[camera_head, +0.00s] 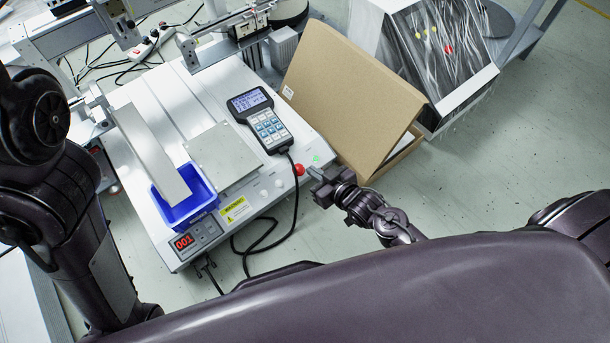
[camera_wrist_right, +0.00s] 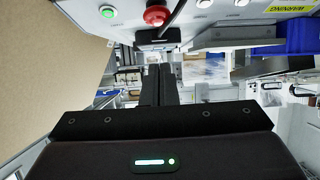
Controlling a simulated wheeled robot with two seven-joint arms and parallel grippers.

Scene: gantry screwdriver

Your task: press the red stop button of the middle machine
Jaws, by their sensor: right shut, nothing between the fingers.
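The middle machine (camera_head: 160,235) is a white gantry screwdriver with a red 001 display. Its round red stop button (camera_head: 299,169) is on the front face, near the right corner, by a green light (camera_head: 315,160). My right gripper (camera_head: 316,174) is shut and empty, just right of the button. In the right wrist view the red button (camera_wrist_right: 157,16) is at the top, beyond the closed fingers (camera_wrist_right: 159,72); whether they touch it cannot be told. My left arm shows at the left of the head view, but its gripper does not.
A blue bin (camera_head: 185,210) is at the front. An open cardboard box (camera_head: 345,95) stands close on the right.

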